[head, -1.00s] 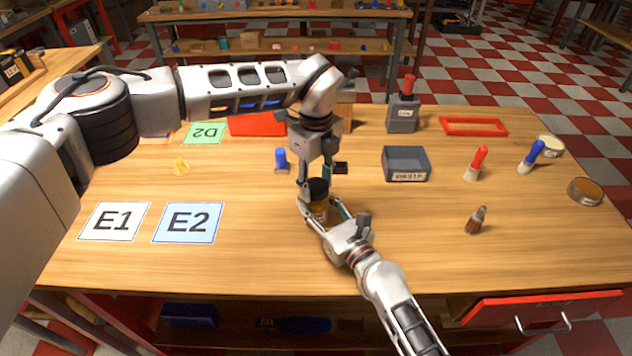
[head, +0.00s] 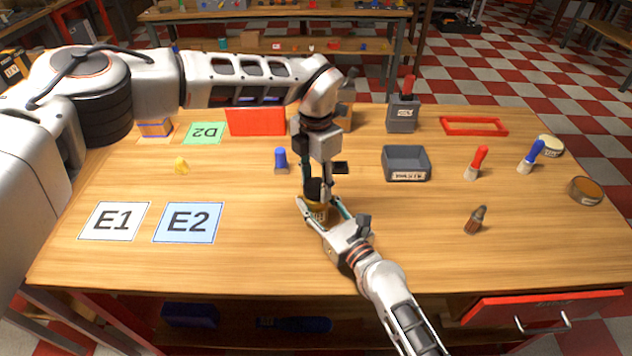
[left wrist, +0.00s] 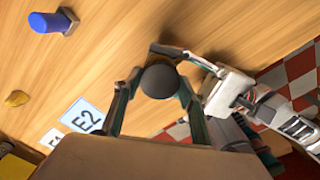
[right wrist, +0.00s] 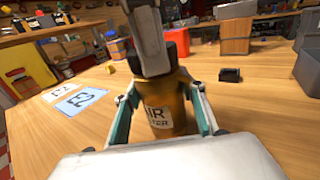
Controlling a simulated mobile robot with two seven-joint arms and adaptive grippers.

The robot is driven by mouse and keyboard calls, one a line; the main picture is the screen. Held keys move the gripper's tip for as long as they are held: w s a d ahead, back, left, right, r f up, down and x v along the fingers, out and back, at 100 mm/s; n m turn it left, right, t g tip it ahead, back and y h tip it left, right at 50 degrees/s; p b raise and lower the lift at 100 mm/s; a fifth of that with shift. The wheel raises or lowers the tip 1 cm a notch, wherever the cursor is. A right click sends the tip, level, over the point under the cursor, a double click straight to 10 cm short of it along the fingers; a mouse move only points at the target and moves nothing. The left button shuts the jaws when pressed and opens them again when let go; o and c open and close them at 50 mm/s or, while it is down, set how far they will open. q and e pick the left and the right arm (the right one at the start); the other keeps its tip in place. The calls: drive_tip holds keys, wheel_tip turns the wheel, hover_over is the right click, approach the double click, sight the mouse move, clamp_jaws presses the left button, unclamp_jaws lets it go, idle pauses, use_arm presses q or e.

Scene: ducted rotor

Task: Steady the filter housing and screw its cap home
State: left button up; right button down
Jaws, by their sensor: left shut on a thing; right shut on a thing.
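The filter housing (right wrist: 168,106) is an amber cylinder with a white label, upright on the table. It also shows in the head view (head: 316,212), partly covered by the grippers. My right gripper (head: 322,214) is shut around its body from the front right. The dark cap (head: 316,188) sits on top of the housing, and its round top shows in the left wrist view (left wrist: 159,81). My left gripper (head: 316,186) points down from above and is shut on the cap. I cannot tell how deep the cap sits.
A blue-handled thing (head: 281,160) stands behind the housing. E1 (head: 113,221) and E2 (head: 188,222) cards lie left. The table between is clear.

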use_arm(q)
drive_tip(key=m, duration=0.3)
drive_tip(key=o, duration=1.3)
wheel_tip(320, 180, up, 12)
use_arm(e)
drive_tip(key=c, duration=1.2)
unclamp_jaws()
drive_tip(key=shift+o, duration=0.2)
